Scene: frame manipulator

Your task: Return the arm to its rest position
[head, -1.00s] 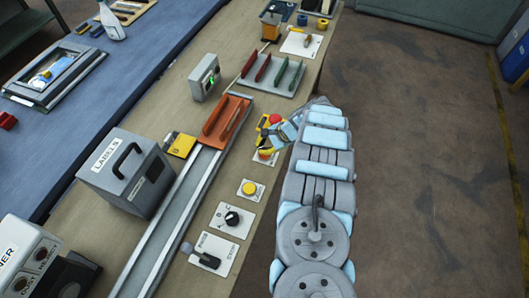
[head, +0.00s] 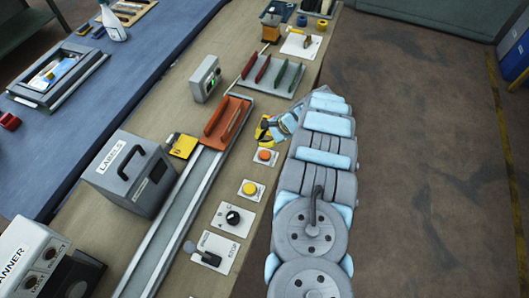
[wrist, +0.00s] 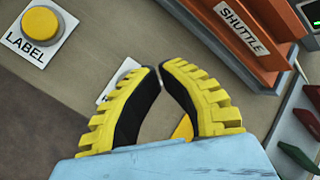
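My gripper (head: 266,131) has yellow ribbed fingers with black inner pads. In the head view it is over the right side of the bench, between the orange shuttle (head: 229,121) and my arm. In the wrist view the fingertips (wrist: 160,69) nearly meet, with nothing held at the tips. A gap shows lower between the fingers, and a small yellow-orange patch there is unclear. The gripper appears just beyond the orange button (head: 265,155); its height above the bench is hard to tell. My arm runs along the bench's right edge.
A grey rail (head: 180,215) carries the shuttle. The yellow label button (head: 250,188), a black knob (head: 233,217) and a lever (head: 208,257) line its right side. A rack with red and green plates (head: 270,75) stands beyond. The floor on the right (head: 430,160) is clear.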

